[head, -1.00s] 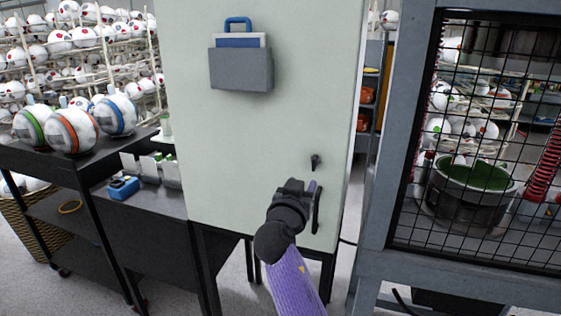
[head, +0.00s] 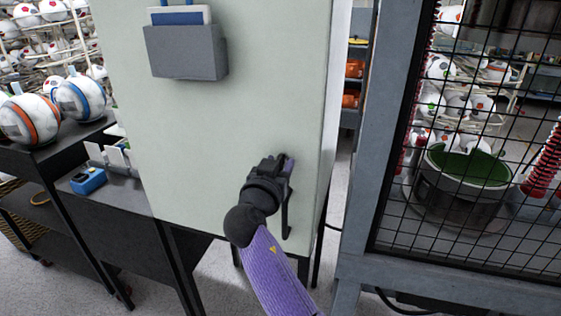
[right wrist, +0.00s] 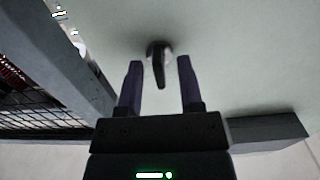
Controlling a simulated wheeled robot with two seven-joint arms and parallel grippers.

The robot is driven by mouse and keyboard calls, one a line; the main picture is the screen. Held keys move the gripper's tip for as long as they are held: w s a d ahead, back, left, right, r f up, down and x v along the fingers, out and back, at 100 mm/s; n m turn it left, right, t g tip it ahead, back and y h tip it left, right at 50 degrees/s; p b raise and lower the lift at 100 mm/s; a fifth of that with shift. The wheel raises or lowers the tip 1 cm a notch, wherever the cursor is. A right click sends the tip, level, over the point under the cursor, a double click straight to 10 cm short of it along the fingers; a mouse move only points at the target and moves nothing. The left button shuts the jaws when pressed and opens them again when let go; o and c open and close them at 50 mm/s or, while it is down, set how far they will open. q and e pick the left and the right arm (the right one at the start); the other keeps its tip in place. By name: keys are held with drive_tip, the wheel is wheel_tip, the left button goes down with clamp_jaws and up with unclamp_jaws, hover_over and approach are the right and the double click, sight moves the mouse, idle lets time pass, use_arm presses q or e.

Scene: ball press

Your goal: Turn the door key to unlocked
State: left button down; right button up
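The door key (right wrist: 159,65), a small dark knob on a round base, sticks out of the pale cabinet door. In the right wrist view it sits between the tips of the two fingers of my right gripper (right wrist: 159,70), with a gap on both sides. In the head view my right gripper (head: 283,165) is at the lower right of the pale cabinet (head: 240,115) and hides the key. A dark vertical door handle (head: 286,215) shows just below the gripper. My left gripper is in neither view.
A grey holder (head: 186,52) with papers is fixed to the cabinet front. A grey frame with black mesh (head: 400,140) stands to the right. A dark cart (head: 60,150) with balls stands to the left.

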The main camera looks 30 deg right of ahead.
drive_tip(key=shift+c, duration=0.9)
clamp_jaws()
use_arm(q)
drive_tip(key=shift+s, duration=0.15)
